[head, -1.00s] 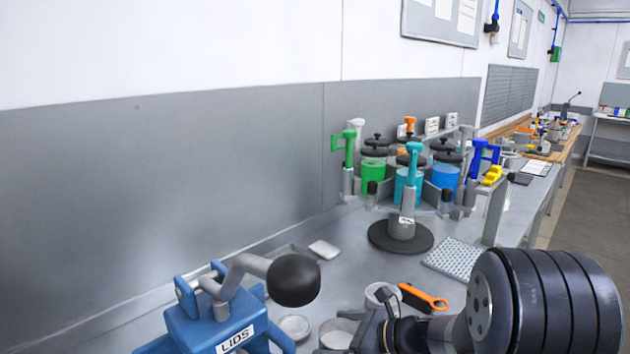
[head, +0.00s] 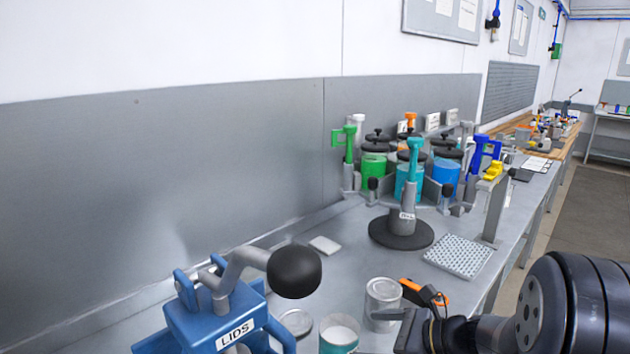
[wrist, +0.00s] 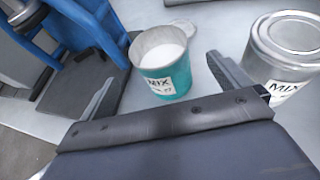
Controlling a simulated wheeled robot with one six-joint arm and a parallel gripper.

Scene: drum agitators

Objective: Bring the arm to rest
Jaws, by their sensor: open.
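My gripper (wrist: 160,76) is open and empty; its two fingers stand apart in the wrist view. Beyond the fingertips is an open teal can (wrist: 167,83) with a MIX label and white contents, standing upright on the bench. A silver lidded can (wrist: 285,55), also labelled MIX, stands right of the right finger. In the head view my gripper (head: 398,328) is at the bottom, partly cut off, right of the teal can (head: 339,342) and just in front of the silver can (head: 382,300). I cannot tell the exact gap to either can.
A blue LIDS press (head: 215,315) with a black-knobbed lever stands at the left. A carousel (head: 400,232) of coloured cans and handles stands farther back. An orange-handled tool (head: 425,293) lies behind my gripper. A perforated mat (head: 460,257) lies right of the carousel.

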